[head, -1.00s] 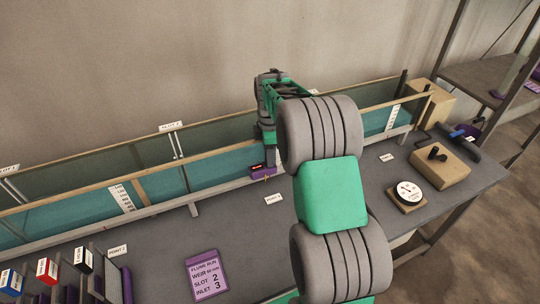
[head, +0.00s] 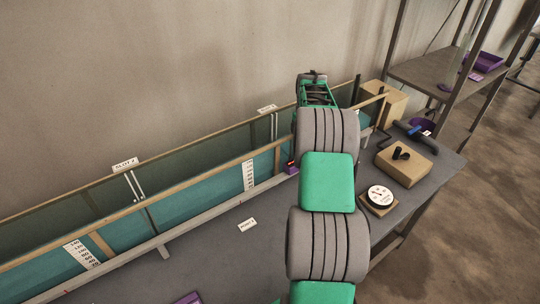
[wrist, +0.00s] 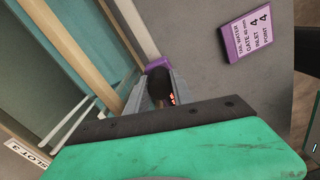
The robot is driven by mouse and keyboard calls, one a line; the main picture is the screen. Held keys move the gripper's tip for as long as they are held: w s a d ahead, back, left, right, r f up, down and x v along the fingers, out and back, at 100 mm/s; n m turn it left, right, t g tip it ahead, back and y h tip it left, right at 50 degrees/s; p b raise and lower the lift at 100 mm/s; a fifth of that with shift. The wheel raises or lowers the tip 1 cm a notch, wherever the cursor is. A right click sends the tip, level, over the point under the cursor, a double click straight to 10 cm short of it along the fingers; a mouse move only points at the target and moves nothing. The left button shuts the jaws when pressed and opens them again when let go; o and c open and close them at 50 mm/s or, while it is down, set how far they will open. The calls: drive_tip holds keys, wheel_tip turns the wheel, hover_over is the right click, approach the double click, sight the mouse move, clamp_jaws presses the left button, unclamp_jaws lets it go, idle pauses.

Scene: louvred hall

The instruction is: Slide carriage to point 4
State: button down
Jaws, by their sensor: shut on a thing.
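The carriage, a small purple block (head: 292,169), sits on the pale rail along the front of the long glass-sided channel, just left of my arm in the head view. In the wrist view my gripper (wrist: 159,92) is shut on the carriage's dark knob (wrist: 159,78), with a purple part (wrist: 151,62) of the carriage just beyond it. In the head view my arm hides the gripper's fingers. A white point label (head: 247,224) lies on the bench left of the carriage; its number is too small to read surely. No point 4 label shows in the head view.
A round dial (head: 380,195) and a wooden block (head: 404,164) stand on the right of the bench. A shelf rack (head: 455,75) stands behind.

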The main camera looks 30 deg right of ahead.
drive_tip(key=d+p, duration=0.1)
drive_tip(key=d, duration=0.3)
drive_tip(key=d+p, duration=0.2)
drive_tip(key=d, duration=0.3)
drive_tip(key=d+p, duration=0.2)
drive_tip(key=d, duration=0.2)
drive_tip(key=shift+w+d, duration=0.2)
drive_tip(key=shift+w, duration=0.2)
drive_tip(key=c, duration=1.1)
unclamp_jaws()
wheel_tip(320, 180, up, 8)
